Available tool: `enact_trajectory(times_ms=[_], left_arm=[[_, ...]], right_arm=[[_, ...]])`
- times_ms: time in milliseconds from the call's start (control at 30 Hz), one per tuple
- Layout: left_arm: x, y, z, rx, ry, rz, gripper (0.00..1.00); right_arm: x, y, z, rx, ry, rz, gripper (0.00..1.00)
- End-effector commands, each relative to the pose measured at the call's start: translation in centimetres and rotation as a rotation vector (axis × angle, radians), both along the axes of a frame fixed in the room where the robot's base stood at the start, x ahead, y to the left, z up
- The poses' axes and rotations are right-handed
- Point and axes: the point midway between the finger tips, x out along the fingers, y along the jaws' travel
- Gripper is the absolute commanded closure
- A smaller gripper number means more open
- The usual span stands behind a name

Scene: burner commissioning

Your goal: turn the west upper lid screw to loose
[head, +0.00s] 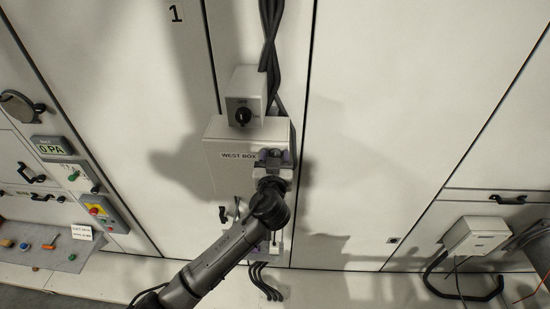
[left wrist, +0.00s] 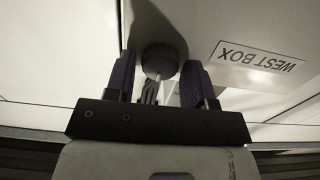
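The west box (head: 228,140), a pale box labelled "WEST BOX", is mounted on the wall panel in the middle of the head view. The label (left wrist: 258,62) shows upside down in the left wrist view. My left gripper (head: 273,154) is at the box front, right of the label, and hides what is behind it. In the left wrist view a round grey screw head (left wrist: 158,60) shows on the lid. The fingers of my left gripper (left wrist: 160,80) stand apart on either side of it, with gaps visible. Contact is not visible. My right gripper is out of view.
A smaller box with a black knob (head: 243,115) sits just above the west box, with black cables (head: 270,40) running up. A small handle (head: 230,210) is below. A control panel (head: 80,185) and a grey shelf (head: 45,245) with small items are at left.

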Motion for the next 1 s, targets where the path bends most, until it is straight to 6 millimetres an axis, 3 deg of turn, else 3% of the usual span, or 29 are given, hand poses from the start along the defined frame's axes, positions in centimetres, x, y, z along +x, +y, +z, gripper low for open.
enact_trajectory(times_ms=[367, 667, 1000], left_arm=[[0.0, 0.0, 0.0, 0.000, 0.000, 0.000, 0.86], [0.0, 0.0, -0.2, 0.053, -0.003, 0.001, 0.86], [0.0, -0.1, -0.2, 0.319, -0.019, 0.000, 0.86]], right_arm=[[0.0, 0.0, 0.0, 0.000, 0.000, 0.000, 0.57], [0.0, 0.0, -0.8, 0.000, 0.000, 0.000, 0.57], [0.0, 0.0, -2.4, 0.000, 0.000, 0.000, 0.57]])
